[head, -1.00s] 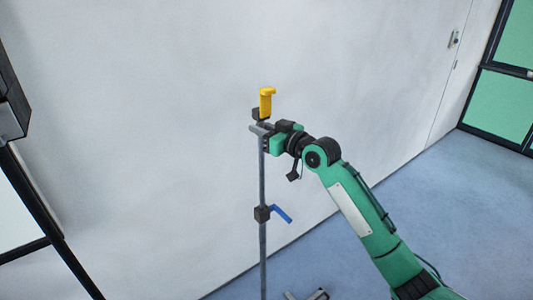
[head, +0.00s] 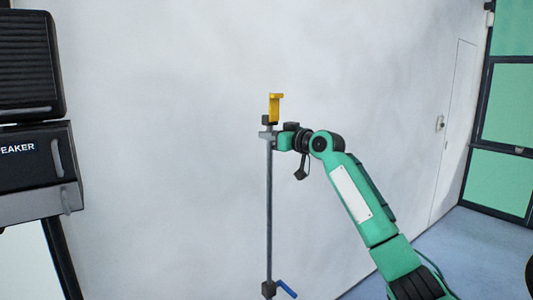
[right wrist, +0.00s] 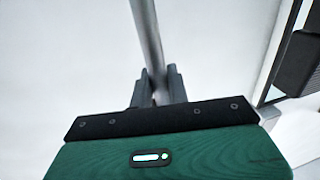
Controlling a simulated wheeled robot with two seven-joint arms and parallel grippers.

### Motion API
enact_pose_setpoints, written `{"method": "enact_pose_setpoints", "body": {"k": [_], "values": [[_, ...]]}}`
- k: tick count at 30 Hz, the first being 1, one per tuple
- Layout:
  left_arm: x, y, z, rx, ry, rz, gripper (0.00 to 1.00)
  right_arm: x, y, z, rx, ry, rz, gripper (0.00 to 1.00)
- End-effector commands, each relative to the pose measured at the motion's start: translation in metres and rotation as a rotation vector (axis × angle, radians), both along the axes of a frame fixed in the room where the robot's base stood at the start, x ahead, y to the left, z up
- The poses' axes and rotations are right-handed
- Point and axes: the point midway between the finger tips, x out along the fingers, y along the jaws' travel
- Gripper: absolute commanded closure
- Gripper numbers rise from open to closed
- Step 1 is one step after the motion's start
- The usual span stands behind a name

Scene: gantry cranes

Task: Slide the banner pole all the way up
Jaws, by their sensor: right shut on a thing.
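The banner pole (head: 268,215) is a thin grey upright with a yellow clip (head: 275,107) on a dark block at its top. A dark collar with a blue lever (head: 286,288) sits low on it, near the bottom edge of the head view. My right gripper (head: 270,137) is shut around the pole just below the yellow clip. In the right wrist view the pole (right wrist: 146,38) runs up from between the two dark fingers (right wrist: 158,86). The stand's foot is out of view. My left gripper is not in view.
A black speaker cabinet (head: 30,65) stands at the left, above a dark box with lettering (head: 35,158). A pale wall (head: 170,130) lies behind the pole. Green-paned framing (head: 505,105) and blue floor (head: 460,245) are at the right. The space around the pole top is clear.

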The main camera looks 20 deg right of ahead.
Motion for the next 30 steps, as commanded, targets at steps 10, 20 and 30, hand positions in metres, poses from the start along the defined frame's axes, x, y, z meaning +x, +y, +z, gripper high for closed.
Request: {"method": "enact_pose_setpoints", "body": {"k": [10,20,30], "values": [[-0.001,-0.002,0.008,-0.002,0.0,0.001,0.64,0.0,-0.002,0.026,0.003,-0.004,0.0,1.0],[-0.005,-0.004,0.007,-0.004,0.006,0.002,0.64,0.0,-0.002,0.025,0.002,-0.003,0.0,0.77],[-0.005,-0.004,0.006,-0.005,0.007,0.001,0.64,0.0,-0.002,0.023,0.001,-0.001,0.0,0.65]]}}
